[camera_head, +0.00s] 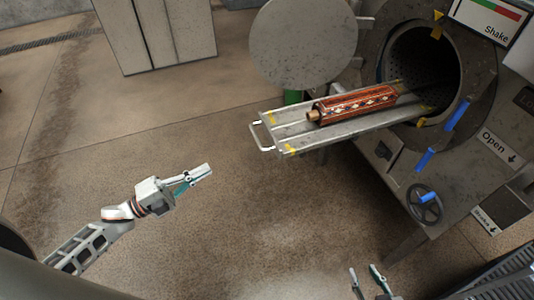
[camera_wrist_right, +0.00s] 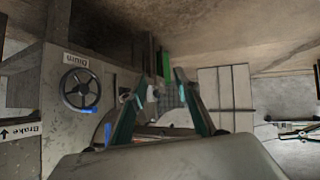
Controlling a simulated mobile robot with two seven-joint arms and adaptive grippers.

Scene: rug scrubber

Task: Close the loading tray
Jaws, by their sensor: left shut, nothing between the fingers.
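The loading tray (camera_head: 290,146) is a grey metal shelf with yellow marks, pulled out of the round drum opening (camera_head: 437,62). Its bar handle (camera_head: 262,137) is at the outer left end. A rolled patterned red-brown rug (camera_head: 355,103) lies on the tray, partly towards the drum. My left gripper (camera_head: 210,170) is shut and empty, in the air left of and below the handle in the head view, apart from it. My right gripper (camera_head: 365,268) is at the bottom edge, open and empty, well below the tray; its spread fingers also show in the right wrist view (camera_wrist_right: 162,85).
The round drum door (camera_head: 303,42) stands open behind the tray. Blue levers (camera_head: 456,114) and a handwheel (camera_head: 425,204) stick out of the machine's front; the wheel also shows in the right wrist view (camera_wrist_right: 81,89). Floor left of the tray is clear. A cabinet (camera_head: 157,32) stands at the back.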

